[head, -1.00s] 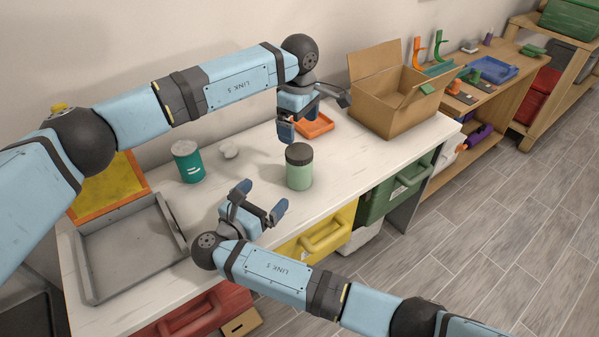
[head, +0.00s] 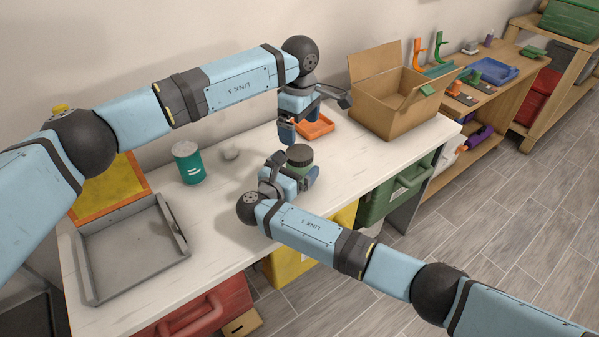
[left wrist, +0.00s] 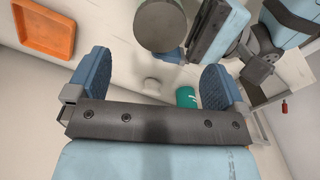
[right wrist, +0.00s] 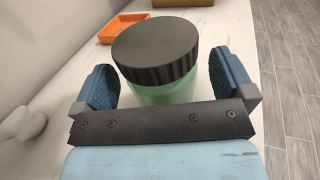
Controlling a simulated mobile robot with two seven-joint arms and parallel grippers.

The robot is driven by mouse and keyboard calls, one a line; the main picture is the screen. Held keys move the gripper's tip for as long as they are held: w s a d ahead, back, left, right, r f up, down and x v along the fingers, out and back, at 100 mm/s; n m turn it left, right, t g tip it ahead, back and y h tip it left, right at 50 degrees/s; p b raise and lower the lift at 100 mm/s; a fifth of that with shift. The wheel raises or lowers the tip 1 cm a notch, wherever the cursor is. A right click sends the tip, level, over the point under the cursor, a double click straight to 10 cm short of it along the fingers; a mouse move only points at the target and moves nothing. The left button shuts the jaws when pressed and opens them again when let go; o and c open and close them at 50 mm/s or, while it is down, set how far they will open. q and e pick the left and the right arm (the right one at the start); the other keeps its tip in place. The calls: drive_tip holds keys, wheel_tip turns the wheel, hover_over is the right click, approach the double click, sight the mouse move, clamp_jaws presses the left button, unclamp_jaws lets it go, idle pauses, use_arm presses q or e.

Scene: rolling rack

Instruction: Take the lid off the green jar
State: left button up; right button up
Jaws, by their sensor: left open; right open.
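The green jar (head: 301,169) stands upright on the white bench, mostly hidden by my right gripper in the head view. Its dark ribbed lid (head: 299,155) is seated on top. In the right wrist view the lid (right wrist: 155,48) and green body (right wrist: 165,94) are between the fingers of my right gripper (right wrist: 165,85), which is open, with a gap showing at the left. My left gripper (head: 315,117) is open and empty, behind and above the jar. The lid also shows in the left wrist view (left wrist: 168,24), beyond the open fingers.
An orange tray (head: 315,128) lies behind the jar and a cardboard box (head: 385,105) stands right of it. A teal can (head: 188,165), a small white object (head: 230,154) and a grey tray (head: 130,250) are to the left. The bench front between is clear.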

sight(299, 152)
drive_tip(key=c, duration=1.6)
use_arm(q)
drive_tip(key=shift+d, duration=0.1)
use_arm(e)
drive_tip(key=shift+c, duration=0.7)
use_arm(q)
drive_tip(key=shift+f, duration=0.6)
wheel_tip(299, 152, down, 7)
drive_tip(key=shift+r, duration=0.1)
drive_tip(key=c, duration=1)
drive_tip(key=shift+o, duration=0.2)
drive_tip(key=shift+n, duration=1.6)
